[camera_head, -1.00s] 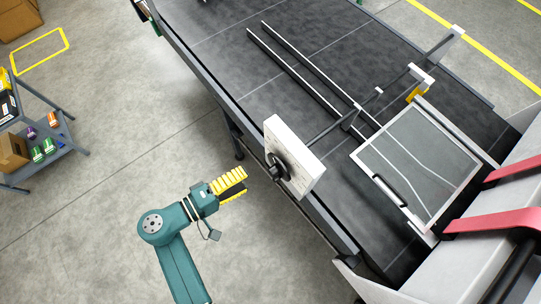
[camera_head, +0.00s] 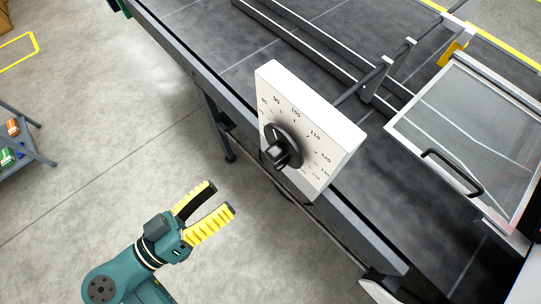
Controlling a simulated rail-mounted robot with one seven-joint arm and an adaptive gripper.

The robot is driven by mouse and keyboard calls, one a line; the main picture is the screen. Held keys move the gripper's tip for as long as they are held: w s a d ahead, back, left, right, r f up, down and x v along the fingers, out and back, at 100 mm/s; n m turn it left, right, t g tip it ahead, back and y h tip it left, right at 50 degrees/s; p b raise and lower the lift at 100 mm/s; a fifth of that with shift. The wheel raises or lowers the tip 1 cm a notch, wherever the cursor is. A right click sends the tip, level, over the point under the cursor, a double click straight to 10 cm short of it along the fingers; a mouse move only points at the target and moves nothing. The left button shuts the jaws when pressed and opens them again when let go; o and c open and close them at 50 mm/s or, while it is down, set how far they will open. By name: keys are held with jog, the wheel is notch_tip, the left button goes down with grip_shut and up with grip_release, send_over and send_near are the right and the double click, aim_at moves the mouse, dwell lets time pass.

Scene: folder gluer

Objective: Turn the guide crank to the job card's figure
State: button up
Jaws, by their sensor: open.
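The guide crank (camera_head: 280,151) is a black round knob with a protruding handle, on the front of a white dial plate (camera_head: 325,127). The plate carries printed figures around the crank; 90, 100, 110 and 120 are legible. Which figure the crank points at cannot be told surely. My gripper (camera_head: 221,198), with yellow ribbed pads on dark fingers, is open and empty. It is left of and below the crank in the picture, apart from it, with its fingers pointing up and right. No job card can be made out.
The dial plate sits at the edge of a dark conveyor bed (camera_head: 300,35) with long guide rails (camera_head: 345,75). A framed clear cover (camera_head: 470,130) with a black handle lies to the right. A shelf cart (camera_head: 30,150) stands far left. Open floor surrounds my gripper.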

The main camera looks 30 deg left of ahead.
aim_at(269, 158)
jog(key=x, duration=1.3)
jog(key=shift+w+d, duration=0.25)
jog(key=shift+w, duration=0.1)
grip_shut()
